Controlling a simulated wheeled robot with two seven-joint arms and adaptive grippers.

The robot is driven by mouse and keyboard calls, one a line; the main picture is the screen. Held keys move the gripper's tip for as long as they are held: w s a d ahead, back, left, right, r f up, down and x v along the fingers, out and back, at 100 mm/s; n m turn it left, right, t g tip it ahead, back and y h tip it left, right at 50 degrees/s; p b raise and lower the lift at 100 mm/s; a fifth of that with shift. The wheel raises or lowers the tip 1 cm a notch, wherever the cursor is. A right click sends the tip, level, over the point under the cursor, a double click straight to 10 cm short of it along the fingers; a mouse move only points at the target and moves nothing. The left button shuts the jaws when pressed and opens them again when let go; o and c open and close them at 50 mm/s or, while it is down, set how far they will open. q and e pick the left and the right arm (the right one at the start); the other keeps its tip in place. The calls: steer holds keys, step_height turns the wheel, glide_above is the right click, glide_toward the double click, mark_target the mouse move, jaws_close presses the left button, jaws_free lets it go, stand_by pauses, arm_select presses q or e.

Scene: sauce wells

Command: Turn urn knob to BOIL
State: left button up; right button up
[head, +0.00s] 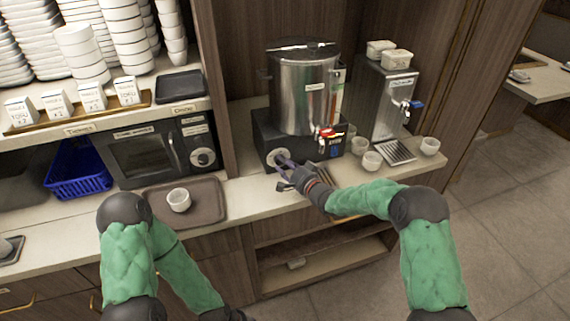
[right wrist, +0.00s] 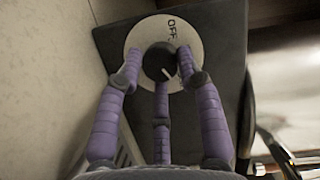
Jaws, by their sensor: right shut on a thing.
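The steel urn (head: 304,95) stands on a black base at the back of the counter, with a red tap at its front. Its round pale dial (head: 274,155) is on the left of the base front. In the right wrist view the black knob (right wrist: 158,62) sits on the pale dial plate (right wrist: 139,37). "OFF" is printed at the plate's upper right; the knob's white mark points to the lower right. No BOIL label can be made out. My right gripper (head: 285,166) is shut on the knob, its purple fingers (right wrist: 158,70) around it. My left gripper is out of view.
A second steel dispenser (head: 387,100) with a blue tap stands to the right, with several white cups near it. A brown tray (head: 212,205) with a cup (head: 179,199) lies left of the urn, before a microwave (head: 142,155). A wooden divider rises left of the urn.

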steer(key=shift+s+a+f, duration=0.3)
steer(key=shift+a+f, duration=0.1)
steer(key=shift+f, duration=0.05)
steer(key=o, duration=1.1)
steer(key=shift+a+r, duration=0.1)
steer(key=shift+w+d+r, duration=0.15)
steer(key=shift+d+r, duration=0.05)
steer(key=shift+s+d+r, duration=0.1)
steer(key=shift+s+d, duration=0.15)
steer(key=shift+d, duration=0.05)
steer(key=v, duration=1.1)
steer(key=shift+s, duration=0.15)
